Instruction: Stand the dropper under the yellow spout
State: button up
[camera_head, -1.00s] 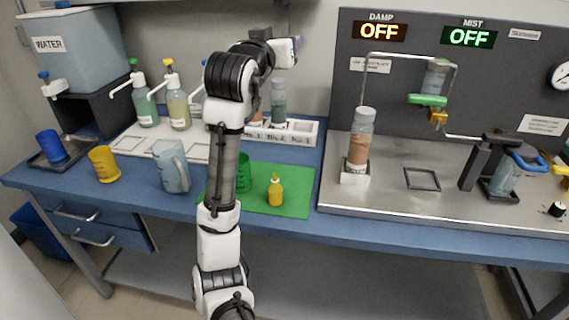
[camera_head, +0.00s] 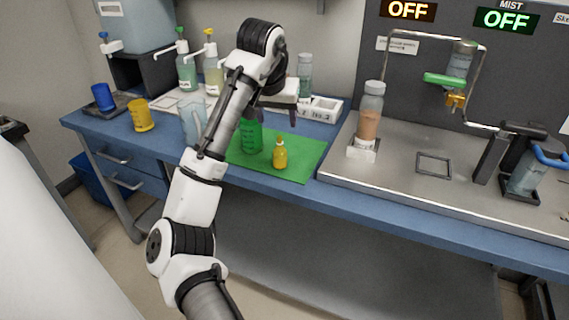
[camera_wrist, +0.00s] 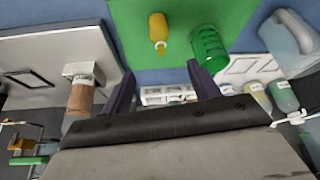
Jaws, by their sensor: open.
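The dropper (camera_head: 280,155), a small yellow bottle with a narrow tip, stands upright on the green mat (camera_head: 303,158). It also shows in the wrist view (camera_wrist: 158,27). My gripper (camera_head: 279,114) is open and empty, above the back of the mat. In the wrist view its fingers (camera_wrist: 162,82) are apart, with the dropper beyond their tips. A yellow-brass outlet (camera_head: 455,100) also hangs under the green-handled vessel on the right.
A green cup (camera_head: 250,137) stands just left of the dropper. A clear jug (camera_head: 190,122), yellow cup (camera_head: 141,115) and blue cup (camera_head: 103,97) stand further left. A bottle of brown grains (camera_head: 369,124) stands right of the mat, near an empty square frame (camera_head: 434,164).

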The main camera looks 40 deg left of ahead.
aim_at(279, 148)
jog(key=shift+g, duration=0.3)
jog(key=x, duration=0.6)
jog(key=s+x, duration=0.1)
jog(key=x, duration=0.2)
jog(key=shift+f, duration=0.2)
jog(key=x, duration=0.5)
jog(key=shift+d+f+p, duration=0.15)
jog(key=shift+d+p, duration=0.2)
jog(key=shift+p, duration=0.05)
jog(key=c, duration=1.1)
